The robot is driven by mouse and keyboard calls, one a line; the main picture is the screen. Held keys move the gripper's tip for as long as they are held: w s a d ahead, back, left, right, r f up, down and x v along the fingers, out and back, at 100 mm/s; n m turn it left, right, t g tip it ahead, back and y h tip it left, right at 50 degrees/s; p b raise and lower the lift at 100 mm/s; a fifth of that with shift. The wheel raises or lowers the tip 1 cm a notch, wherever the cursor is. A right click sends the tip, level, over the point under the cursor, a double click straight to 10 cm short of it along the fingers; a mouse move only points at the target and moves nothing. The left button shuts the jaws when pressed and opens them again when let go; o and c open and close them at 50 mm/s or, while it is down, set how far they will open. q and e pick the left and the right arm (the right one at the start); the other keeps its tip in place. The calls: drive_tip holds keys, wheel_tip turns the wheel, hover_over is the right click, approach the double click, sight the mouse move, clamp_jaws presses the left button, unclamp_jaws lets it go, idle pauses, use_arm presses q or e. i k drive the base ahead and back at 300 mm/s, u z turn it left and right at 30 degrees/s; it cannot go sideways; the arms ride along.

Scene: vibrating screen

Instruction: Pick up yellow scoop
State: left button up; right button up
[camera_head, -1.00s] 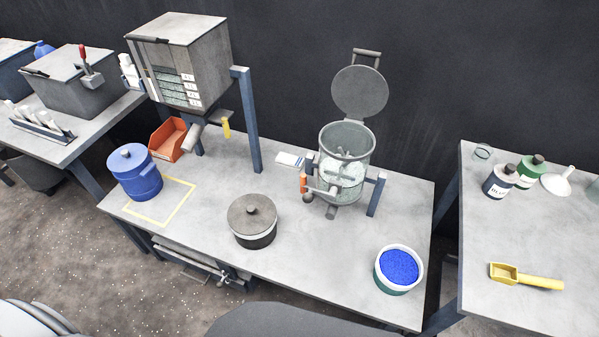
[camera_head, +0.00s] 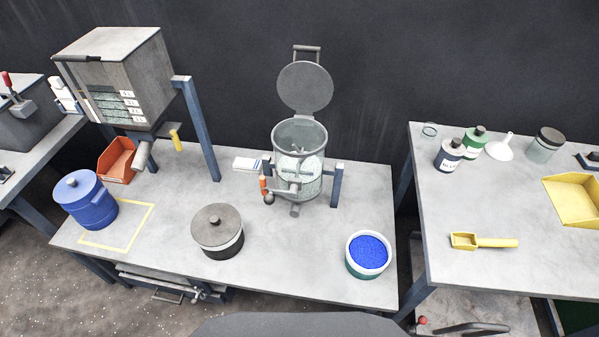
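The yellow scoop (camera_head: 482,241) lies on the right-hand table (camera_head: 440,205), near its left front part. Its square bowl is at the left and its handle points right. Nothing touches it. Neither of my grippers shows in the head view, so I cannot see whether they are open or shut.
A yellow tray (camera_head: 572,200) lies right of the scoop. Bottles (camera_head: 449,155), a funnel (camera_head: 499,147) and a jar (camera_head: 545,146) stand at the back. The middle table holds a bowl of blue granules (camera_head: 368,254), a lidded pot (camera_head: 217,231) and a mixer (camera_head: 299,150). A gap separates the tables.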

sight(469, 241)
drive_tip(key=z, duration=3.35)
drive_tip(key=i, duration=2.9)
drive_tip(key=u, duration=3.8)
drive_tip(key=i, duration=0.25)
drive_tip(key=z, duration=0.1)
